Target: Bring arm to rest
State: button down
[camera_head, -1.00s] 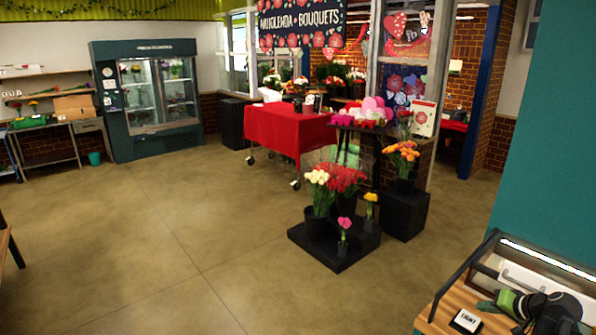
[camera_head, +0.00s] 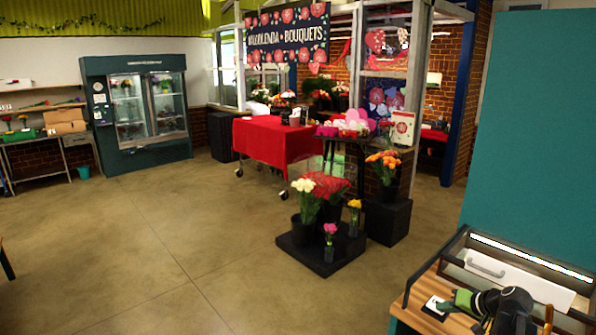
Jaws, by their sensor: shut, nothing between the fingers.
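My arm shows at the bottom right, dark with green parts, low over the wooden counter (camera_head: 424,288). My gripper (camera_head: 441,305) is at its left end, shut and empty. Its tip overlaps a small white switch plate (camera_head: 430,310) on the counter. I cannot tell whether the tip touches it. The rest of the arm is cut off by the bottom edge.
A glass-topped case (camera_head: 545,262) with a lit strip stands directly behind my arm, below a teal wall (camera_head: 530,140). A black flower stand (camera_head: 318,258) is at the centre, with a red-covered table (camera_head: 265,140) behind it. The floor (camera_head: 130,240) at the left is clear.

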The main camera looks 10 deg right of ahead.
jog(key=w+a+f+n+g+y, duration=0.1)
jog(key=w+a+n+g, duration=0.15)
jog(key=a, duration=0.95)
jog(key=w+a+f+n+g, duration=0.1)
jog(key=w+a+f+n, duration=0.15)
jog(key=a, duration=0.85)
jog(key=w+a+f+n+g+y, duration=0.1)
jog(key=w+a+n, duration=0.15)
jog(key=a, duration=0.95)
jog(key=s+a+f+g+h, duration=0.25)
jog(key=s+a, duration=0.35)
jog(key=a, duration=0.4)
jog(key=s+d+m+g+h, duration=0.1)
jog(key=s+d+h, duration=0.1)
jog(key=d, duration=0.3)
jog(key=shift+s+f+g, duration=0.2)
jog(key=shift+s+g, duration=0.2)
jog(key=shift+s, duration=0.45)
jog(key=shift+d+m, duration=0.1)
jog(key=shift+m, duration=0.15)
